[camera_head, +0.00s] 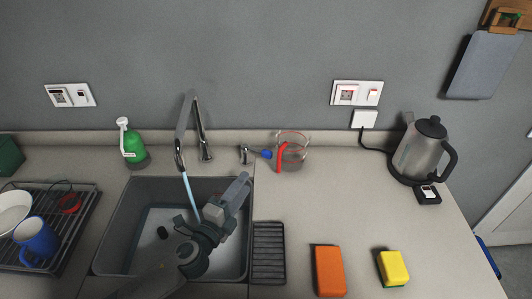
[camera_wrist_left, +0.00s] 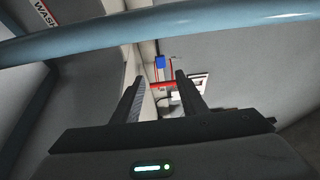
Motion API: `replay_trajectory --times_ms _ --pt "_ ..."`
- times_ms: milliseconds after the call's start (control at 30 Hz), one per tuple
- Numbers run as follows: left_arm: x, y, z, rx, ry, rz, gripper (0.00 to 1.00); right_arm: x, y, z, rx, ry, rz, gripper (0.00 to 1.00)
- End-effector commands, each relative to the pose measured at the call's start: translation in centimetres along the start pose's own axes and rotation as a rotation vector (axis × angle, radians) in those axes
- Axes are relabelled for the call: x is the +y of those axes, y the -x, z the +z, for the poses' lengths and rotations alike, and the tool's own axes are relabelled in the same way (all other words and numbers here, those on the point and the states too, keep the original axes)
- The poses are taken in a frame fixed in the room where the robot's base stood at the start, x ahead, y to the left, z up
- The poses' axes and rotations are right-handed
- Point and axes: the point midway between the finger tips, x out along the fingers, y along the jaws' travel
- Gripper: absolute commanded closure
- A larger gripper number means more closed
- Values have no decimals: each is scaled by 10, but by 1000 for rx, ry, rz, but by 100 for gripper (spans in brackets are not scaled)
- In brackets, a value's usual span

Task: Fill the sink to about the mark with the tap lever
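The grey sink (camera_head: 118,235) lies at lower left in the head view. A stream of water (camera_head: 190,190) runs from the tall silver tap (camera_head: 200,132) into it. The dark drain (camera_head: 162,232) shows; I cannot make out the water's depth or the mark. A small lever with a blue end (camera_head: 265,154) stands right of the tap. My left gripper (camera_head: 243,180) is over the sink's right side, short of the lever. Its fingers are apart and empty in the left wrist view (camera_wrist_left: 160,76), where a blue patch shows beyond them. My right gripper is out of view.
A glass jug with a red handle (camera_head: 293,150) stands close right of the lever. A green bottle (camera_head: 132,145) is behind the sink. A dish rack (camera_head: 75,230) is left; a kettle (camera_head: 422,150), orange block (camera_head: 329,270) and yellow sponge (camera_head: 394,267) are right. The middle-right counter is clear.

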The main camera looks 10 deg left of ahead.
Motion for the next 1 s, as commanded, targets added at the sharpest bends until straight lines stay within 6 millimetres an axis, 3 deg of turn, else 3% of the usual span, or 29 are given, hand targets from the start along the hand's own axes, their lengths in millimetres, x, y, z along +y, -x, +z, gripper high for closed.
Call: replay_trajectory --times_ms 700,1000 --pt "-2 -123 -1 0 1 0 61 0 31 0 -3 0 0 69" --pt "0 -153 -1 1 0 0 61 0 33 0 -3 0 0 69"
